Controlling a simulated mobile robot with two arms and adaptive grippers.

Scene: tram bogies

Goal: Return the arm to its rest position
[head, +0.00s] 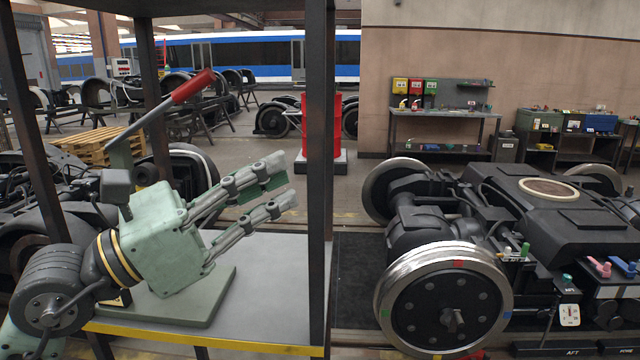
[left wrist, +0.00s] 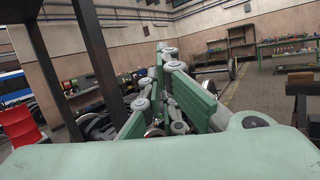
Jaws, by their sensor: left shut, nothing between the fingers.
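My left gripper (head: 291,184) reaches in from the left over a grey bench top (head: 285,262) with a yellow front edge. Its pale green body sits at centre left, and its two grey fingers with green pads point right and slightly up. The fingers are shut with nothing held. They hang in the air, left of the dark post. In the left wrist view the gripper (left wrist: 160,52) points away from the camera, its fingers close together. A lever with a red handle (head: 192,87) rises behind the gripper; its lower part is hidden. My right gripper is not in view.
A dark upright post (head: 318,180) stands just right of the fingers. A green-grey plate (head: 205,300) lies on the bench beneath the gripper. A black bogie (head: 450,220) with steel wheels fills the right side. A red drum (head: 321,125) stands behind the post.

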